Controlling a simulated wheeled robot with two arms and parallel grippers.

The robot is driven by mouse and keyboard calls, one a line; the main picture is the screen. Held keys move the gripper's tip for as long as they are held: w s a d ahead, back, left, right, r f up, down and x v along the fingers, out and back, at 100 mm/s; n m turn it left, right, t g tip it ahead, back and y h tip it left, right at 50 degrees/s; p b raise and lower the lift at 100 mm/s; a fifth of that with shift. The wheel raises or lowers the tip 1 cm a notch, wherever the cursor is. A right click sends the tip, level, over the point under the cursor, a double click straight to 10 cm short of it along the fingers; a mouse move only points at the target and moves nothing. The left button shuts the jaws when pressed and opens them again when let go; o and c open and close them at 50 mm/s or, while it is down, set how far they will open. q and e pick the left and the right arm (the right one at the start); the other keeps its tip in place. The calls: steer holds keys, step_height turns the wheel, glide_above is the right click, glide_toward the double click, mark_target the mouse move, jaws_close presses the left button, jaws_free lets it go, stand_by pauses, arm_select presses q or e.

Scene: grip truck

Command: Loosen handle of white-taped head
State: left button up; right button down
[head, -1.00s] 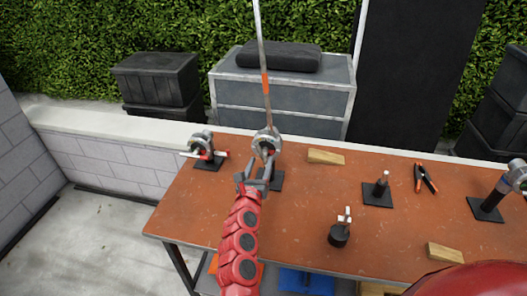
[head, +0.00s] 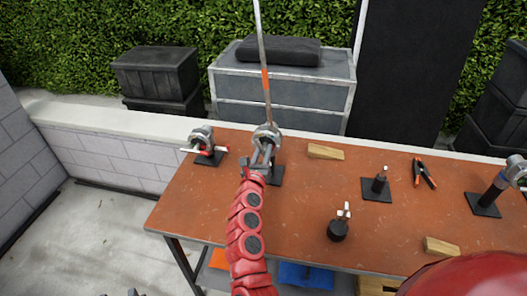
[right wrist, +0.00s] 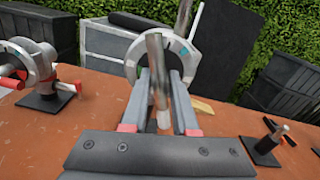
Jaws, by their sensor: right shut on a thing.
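A grey ring-shaped grip head (head: 266,132) stands on a black base plate (head: 277,174) at the table's back left, with a long pole (head: 262,50) rising from it. In the right wrist view the head (right wrist: 133,50) is pale grey with a small teal mark; I cannot clearly tell white tape on it. My right gripper (head: 264,158) is at the head's near side. In the wrist view its fingers (right wrist: 166,98) are shut on the head's metal handle (right wrist: 155,62), which has a pale tip. Grey tips at the bottom left edge seem to be my left gripper (head: 122,293); its jaws are unclear.
Another head (head: 201,137) with a red and white handle stands to the left. A wooden wedge (head: 325,152), a black post base (head: 376,188), an orange clamp (head: 424,172) and another head (head: 516,170) lie to the right.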

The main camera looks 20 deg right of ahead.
steer(key=shift+n, duration=0.3)
steer(key=n+p, duration=0.2)
steer(key=n, duration=0.3)
steer(key=shift+r, duration=0.1)
steer(key=shift+n+p, duration=0.9)
steer(key=shift+n, duration=1)
steer(key=c, duration=0.7)
jaws_free()
